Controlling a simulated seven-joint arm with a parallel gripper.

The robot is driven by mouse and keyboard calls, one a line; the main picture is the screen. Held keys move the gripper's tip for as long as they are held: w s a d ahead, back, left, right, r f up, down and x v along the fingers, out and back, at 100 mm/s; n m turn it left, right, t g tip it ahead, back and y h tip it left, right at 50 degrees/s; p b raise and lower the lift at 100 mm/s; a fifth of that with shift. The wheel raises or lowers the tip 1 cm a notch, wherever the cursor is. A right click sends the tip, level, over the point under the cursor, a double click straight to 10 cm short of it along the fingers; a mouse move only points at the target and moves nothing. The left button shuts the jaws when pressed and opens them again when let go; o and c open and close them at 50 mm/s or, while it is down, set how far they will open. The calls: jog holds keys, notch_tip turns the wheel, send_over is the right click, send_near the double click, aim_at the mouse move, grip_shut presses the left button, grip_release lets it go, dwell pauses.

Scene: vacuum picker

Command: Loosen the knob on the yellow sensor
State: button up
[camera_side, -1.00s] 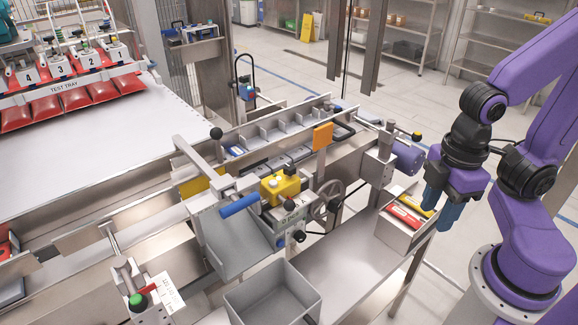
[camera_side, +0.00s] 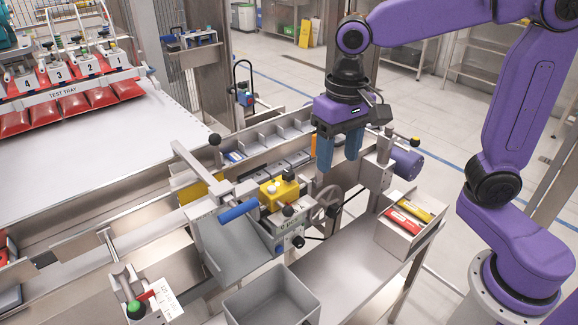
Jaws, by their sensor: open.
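The yellow sensor (camera_side: 273,198) is a small block with pale buttons on top, mounted on the machine at the centre. A black knob (camera_side: 289,174) sits at its back right corner. Another black knob (camera_side: 288,211) is just in front of it. I cannot tell from this view which one clamps the sensor. My gripper (camera_side: 339,163) has two blue fingers pointing down. It is open and empty, above and to the right of the sensor, apart from it.
A post (camera_side: 384,160) with a purple motor (camera_side: 407,161) stands right of my gripper. A grey bin (camera_side: 262,306) and a box of red and yellow items (camera_side: 400,240) are in front.

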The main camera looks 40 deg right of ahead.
jog(key=w+a+r+m, duration=0.1)
jog(key=w+r+m, duration=0.2)
jog(key=w+m, duration=0.45)
jog(key=m, duration=0.7)
send_near(289, 172)
notch_tip(289, 172, down, 8)
jog(key=shift+w+f, duration=0.15)
jog(key=shift+f, duration=0.1)
jog(key=c, duration=1.1)
